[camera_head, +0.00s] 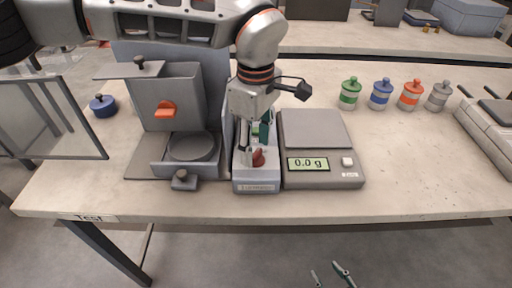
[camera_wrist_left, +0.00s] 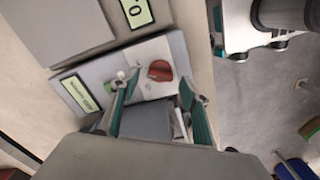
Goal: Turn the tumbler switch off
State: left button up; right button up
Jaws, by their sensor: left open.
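The tumbler (camera_head: 257,187) is a narrow grey unit between the grey bagger housing and the scale. Its red switch (camera_head: 258,157) sits on its top near the front; the red switch also shows in the left wrist view (camera_wrist_left: 160,70). My left gripper (camera_head: 256,142) points down over the tumbler. Its fingers are apart, with the switch just beyond the fingertips in the left wrist view (camera_wrist_left: 160,88). I cannot tell whether a finger touches it. My right gripper (camera_head: 330,275) is low in front of the table, its fingertips apart and empty.
The scale (camera_head: 315,130), reading 0.0 g, stands close on the right. The grey housing (camera_head: 165,90) with an orange knob (camera_head: 166,109) stands close on the left. Several coloured jars (camera_head: 381,94) stand back right. The table front is clear.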

pick_arm(q)
jog(key=shift+f, duration=0.6)
pick_arm(e)
jog(key=shift+w+r, duration=0.2)
jog(key=shift+w, duration=0.05)
pick_arm(q)
jog(key=c, duration=1.1)
pick_arm(e)
jog(key=shift+w, duration=0.15)
